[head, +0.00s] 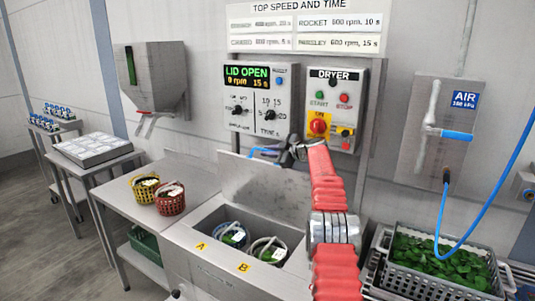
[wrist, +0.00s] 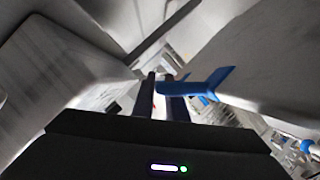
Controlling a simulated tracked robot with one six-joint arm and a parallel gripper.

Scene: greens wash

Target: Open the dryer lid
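The dryer lid (head: 265,187) is a grey metal panel standing raised behind the dryer's open tub (head: 207,222). The control panel display (head: 248,77) reads "LID OPEN", 0 rpm, 15 s. The lid's blue handle (head: 264,151) shows at the lid's top edge, and in the wrist view (wrist: 210,83) it lies across or beside the right finger. My gripper (head: 290,150) is at the right end of this handle. In the wrist view the fingers (wrist: 161,95) have a narrow gap between them; whether they grip the handle is unclear. My red arm hides the lid's right side.
Two baskets (head: 232,234) (head: 268,250) with greens sit in the tub, behind labels A and B. A yellow basket (head: 145,187) and a red basket (head: 170,199) stand on the left counter. A grey crate of greens (head: 395,278) is at right.

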